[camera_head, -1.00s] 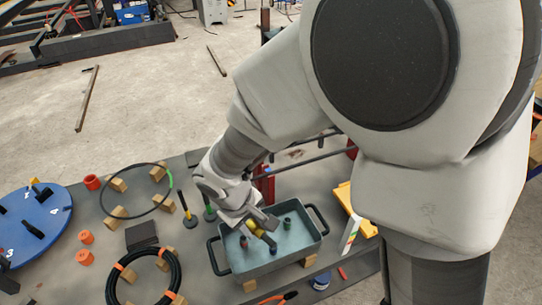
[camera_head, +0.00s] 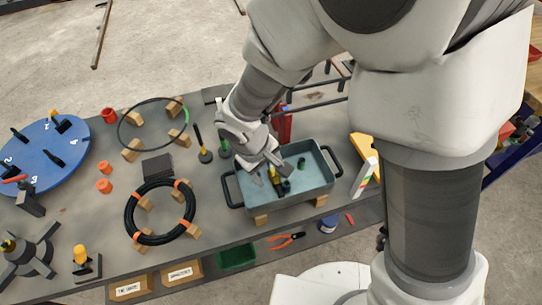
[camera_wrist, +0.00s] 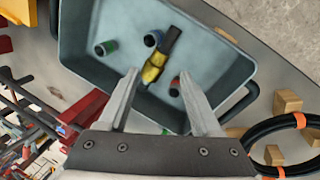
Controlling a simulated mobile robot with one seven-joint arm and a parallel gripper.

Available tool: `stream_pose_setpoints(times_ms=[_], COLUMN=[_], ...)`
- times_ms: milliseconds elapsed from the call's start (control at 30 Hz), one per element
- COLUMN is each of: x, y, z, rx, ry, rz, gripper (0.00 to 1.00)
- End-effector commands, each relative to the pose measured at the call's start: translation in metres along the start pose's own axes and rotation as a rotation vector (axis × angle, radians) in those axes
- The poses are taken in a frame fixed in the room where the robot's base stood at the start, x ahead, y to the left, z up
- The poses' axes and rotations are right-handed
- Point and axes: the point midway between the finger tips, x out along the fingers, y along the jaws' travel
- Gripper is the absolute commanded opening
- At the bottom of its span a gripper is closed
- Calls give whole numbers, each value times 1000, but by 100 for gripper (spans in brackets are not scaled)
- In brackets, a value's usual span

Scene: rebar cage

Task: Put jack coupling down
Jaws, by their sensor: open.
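The jack coupling, a yellow piece with a black end (camera_wrist: 155,66), is in the grey-blue tray (camera_wrist: 75,32), beside a dark cylinder with a blue rim (camera_wrist: 153,39). In the head view the coupling (camera_head: 275,177) shows partly, below my gripper (camera_head: 271,173). In the wrist view my gripper (camera_wrist: 159,74) is open, its two fingers apart on either side of the coupling's yellow end. I see gaps between the fingers and the coupling. Whether it rests fully on the tray floor is hard to tell.
A green-ringed cylinder (camera_wrist: 106,47) and a red-ringed one (camera_wrist: 175,87) also stand in the tray. The tray has raised walls and dark handles (camera_head: 227,190). A black hose coil (camera_head: 139,235) lies left of it; red posts (camera_head: 284,122) stand behind.

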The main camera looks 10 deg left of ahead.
Motion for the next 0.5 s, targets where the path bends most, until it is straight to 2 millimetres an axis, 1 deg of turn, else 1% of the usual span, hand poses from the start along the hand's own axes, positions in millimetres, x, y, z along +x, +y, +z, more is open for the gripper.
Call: stream_pose_setpoints(times_ms=[167, 233, 367, 500], x=[-3, -9, -34, -66], y=[1, 1, 2, 2], z=[0, -1, -1, -1], rx=[0, 1, 2, 2], ry=[0, 3, 4, 5], rz=[0, 0, 1, 1], gripper=[66, 66, 66, 66])
